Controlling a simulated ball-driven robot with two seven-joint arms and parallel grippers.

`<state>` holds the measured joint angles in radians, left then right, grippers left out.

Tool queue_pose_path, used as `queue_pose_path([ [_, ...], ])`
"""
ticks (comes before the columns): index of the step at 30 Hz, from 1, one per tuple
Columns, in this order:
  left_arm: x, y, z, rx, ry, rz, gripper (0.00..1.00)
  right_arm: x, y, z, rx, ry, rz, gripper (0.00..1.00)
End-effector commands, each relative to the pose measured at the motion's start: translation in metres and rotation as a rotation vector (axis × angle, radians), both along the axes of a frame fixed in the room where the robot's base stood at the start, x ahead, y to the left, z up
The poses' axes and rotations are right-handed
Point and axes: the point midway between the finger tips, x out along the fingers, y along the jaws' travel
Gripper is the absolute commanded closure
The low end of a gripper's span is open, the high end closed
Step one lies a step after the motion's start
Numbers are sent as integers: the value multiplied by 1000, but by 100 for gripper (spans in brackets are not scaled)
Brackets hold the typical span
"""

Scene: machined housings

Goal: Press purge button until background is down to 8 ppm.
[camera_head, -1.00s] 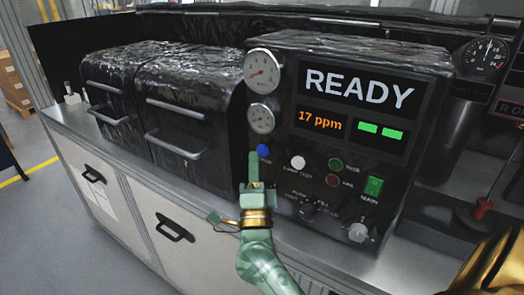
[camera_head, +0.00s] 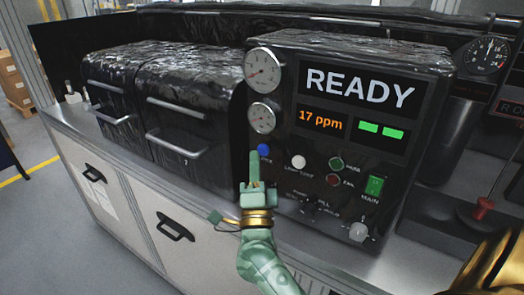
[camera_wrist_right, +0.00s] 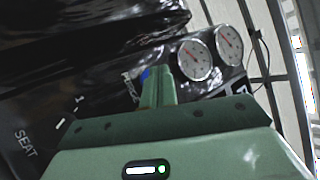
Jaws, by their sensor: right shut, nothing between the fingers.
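The blue button (camera_head: 263,150) sits on the black panel below the two gauges; its label is partly legible and looks like the purge label. In the right wrist view the blue button (camera_wrist_right: 146,74) shows just beside the fingertips. My right gripper (camera_head: 254,156), green with a gold band, is shut and empty. Its tips overlap the button's left edge in the head view; I cannot tell whether they touch it. The fingertips (camera_wrist_right: 158,72) also show in the wrist view. The display (camera_head: 320,119) reads 17 ppm, under a READY screen (camera_head: 360,88). My left gripper is out of view.
A white button (camera_head: 298,162), small green and red lamps, a green main switch (camera_head: 375,186) and knobs lie right of my gripper. Two round gauges (camera_head: 262,70) stand above it. Black housings with handles (camera_head: 180,150) stand to the left.

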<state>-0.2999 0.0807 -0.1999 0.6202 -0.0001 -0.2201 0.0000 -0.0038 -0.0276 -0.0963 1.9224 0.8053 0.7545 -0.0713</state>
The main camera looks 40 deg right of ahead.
Motion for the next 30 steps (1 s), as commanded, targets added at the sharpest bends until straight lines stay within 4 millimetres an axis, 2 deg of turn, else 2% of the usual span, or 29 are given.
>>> queue_pose_path([
  [17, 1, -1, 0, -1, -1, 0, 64, 0, 0, 0, 0, 0, 0, 100],
  [30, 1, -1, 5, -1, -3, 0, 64, 3, -8, 0, 0, 0, 0, 100],
])
